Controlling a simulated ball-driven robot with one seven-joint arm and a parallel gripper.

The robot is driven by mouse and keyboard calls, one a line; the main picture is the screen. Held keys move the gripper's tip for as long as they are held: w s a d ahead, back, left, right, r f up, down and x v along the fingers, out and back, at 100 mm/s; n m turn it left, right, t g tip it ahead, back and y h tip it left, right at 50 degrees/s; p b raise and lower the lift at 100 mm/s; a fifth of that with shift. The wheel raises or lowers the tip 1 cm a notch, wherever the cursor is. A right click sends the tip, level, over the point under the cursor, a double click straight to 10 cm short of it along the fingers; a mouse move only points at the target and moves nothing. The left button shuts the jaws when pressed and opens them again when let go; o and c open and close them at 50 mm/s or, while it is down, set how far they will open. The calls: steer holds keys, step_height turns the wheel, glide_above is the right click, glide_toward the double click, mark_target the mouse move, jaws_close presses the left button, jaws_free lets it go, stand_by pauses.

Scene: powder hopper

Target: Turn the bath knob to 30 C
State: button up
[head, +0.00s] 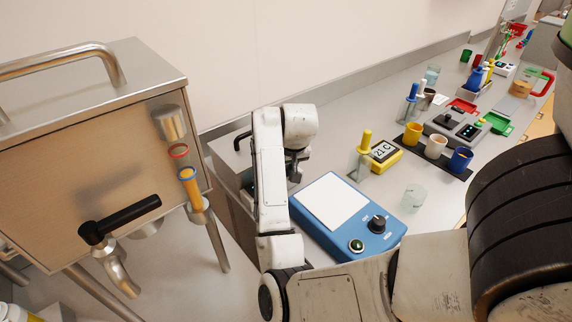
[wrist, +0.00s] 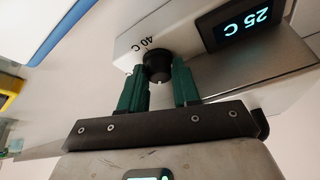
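The bath is a steel box; its pale front panel (wrist: 190,35) fills the upper part of the wrist view. Its display (wrist: 242,22) reads 25 C, and a 40 C label is printed beside the knob. The black bath knob (wrist: 157,66) has a small white mark on its edge.
A blue device (head: 375,247) with a white top plate, knob and green button stands just right of my arm. A yellow thermometer box (head: 385,154) reads 21 C. A glass beaker (head: 414,197) stands nearby. A metal hopper (head: 95,150) with a black lever fills the left.

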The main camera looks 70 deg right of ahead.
steer(key=shift+o, duration=0.4)
steer(key=shift+r, duration=0.15)
steer(key=shift+s+a+r, duration=0.1)
steer(key=shift+r, duration=0.15)
steer(key=p+v, duration=0.1)
steer(key=v, duration=0.9)
steer(key=shift+p, duration=0.35)
